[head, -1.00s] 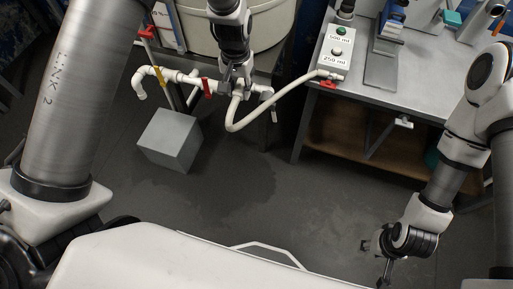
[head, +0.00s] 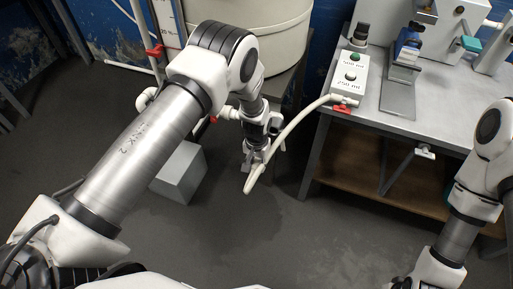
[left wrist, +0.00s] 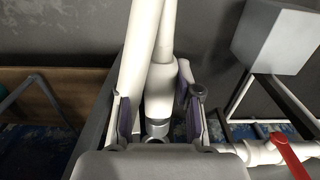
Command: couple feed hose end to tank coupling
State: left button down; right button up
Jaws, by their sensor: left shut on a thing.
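My left gripper (head: 258,152) is shut on the white end of the feed hose (head: 296,122), in front of the tank (head: 282,42). In the left wrist view, the hose end (left wrist: 160,92) with a grey collar (left wrist: 157,128) lies between the fingers, and another stretch of hose runs alongside it. The gap between hose end and coupling is unclear. My right gripper is out of frame.
A grey block (head: 180,172) stands on the floor left of the gripper. A metal bench (head: 428,120) on the right carries a button box (head: 350,78) and other apparatus. A red-handled valve (head: 342,110) sits at the box's hose outlet. The floor in front is clear.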

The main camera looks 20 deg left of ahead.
pick_arm(q)
jog(key=shift+s+r, duration=0.15)
jog(key=shift+s, duration=0.05)
jog(key=shift+d+f, duration=0.1)
jog(key=shift+f, duration=0.15)
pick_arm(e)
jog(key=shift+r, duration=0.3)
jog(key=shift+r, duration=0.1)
pick_arm(q)
jog(key=shift+w+f+b, duration=0.15)
jog(key=shift+w+b, duration=0.35)
jog(key=shift+b, duration=0.25)
jog(key=w+b, duration=0.2)
jog(key=w, duration=0.1)
jog(key=shift+f+b, duration=0.15)
jog(key=shift+b, duration=0.2)
jog(key=shift+w+r+b, duration=0.2)
jog(key=shift+w+b, duration=0.25)
jog(key=shift+w, duration=0.2)
jog(key=shift+w+r, duration=0.15)
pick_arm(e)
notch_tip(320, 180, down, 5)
